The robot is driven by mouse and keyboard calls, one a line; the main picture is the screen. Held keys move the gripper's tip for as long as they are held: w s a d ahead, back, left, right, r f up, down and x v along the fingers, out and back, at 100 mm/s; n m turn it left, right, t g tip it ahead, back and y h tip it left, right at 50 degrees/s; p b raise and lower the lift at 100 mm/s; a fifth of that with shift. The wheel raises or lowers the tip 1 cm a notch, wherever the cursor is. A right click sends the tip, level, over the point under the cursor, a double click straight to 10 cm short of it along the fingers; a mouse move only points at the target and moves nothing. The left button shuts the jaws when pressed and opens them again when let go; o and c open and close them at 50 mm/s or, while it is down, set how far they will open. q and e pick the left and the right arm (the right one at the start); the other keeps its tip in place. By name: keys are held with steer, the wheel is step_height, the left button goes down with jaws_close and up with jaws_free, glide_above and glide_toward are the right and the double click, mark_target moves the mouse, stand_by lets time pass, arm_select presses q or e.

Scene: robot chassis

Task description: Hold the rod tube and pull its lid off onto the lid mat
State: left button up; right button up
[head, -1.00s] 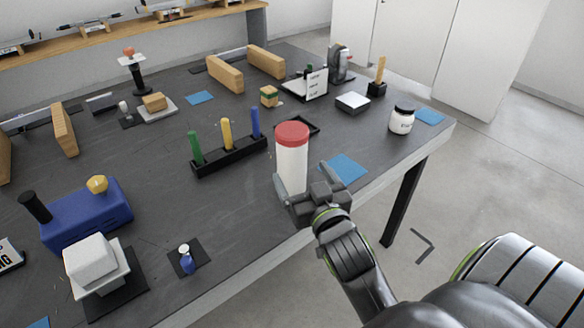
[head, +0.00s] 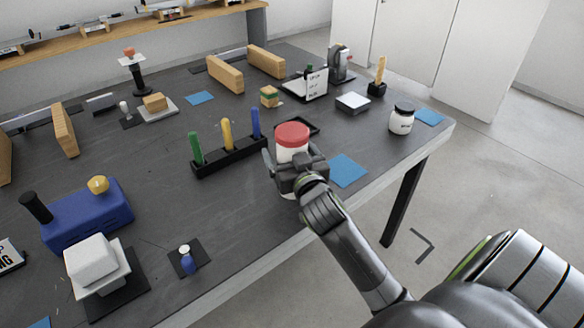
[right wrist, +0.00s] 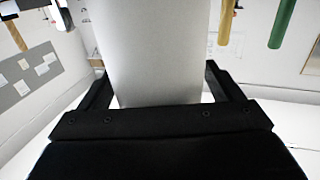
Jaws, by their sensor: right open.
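The rod tube (head: 291,154) is a white cylinder standing upright on the dark table, with its red lid (head: 292,133) on top. My right gripper (head: 295,165) is at the tube's body below the lid, with its fingers on either side. In the right wrist view the pale tube (right wrist: 160,50) stands between the two black fingers, which are open. The gripper hides the lower part of the tube in the head view. A flat blue mat (head: 347,171) lies bare on the table just right of the tube. My left gripper is not in view.
A black rack (head: 232,158) with green, yellow and blue rods stands close left of the tube. A white jar with a black lid (head: 401,119) stands to the right. The table's front edge runs close below the tube.

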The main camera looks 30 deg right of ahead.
steer(key=c, duration=1.2)
steer(key=shift+r, duration=0.1)
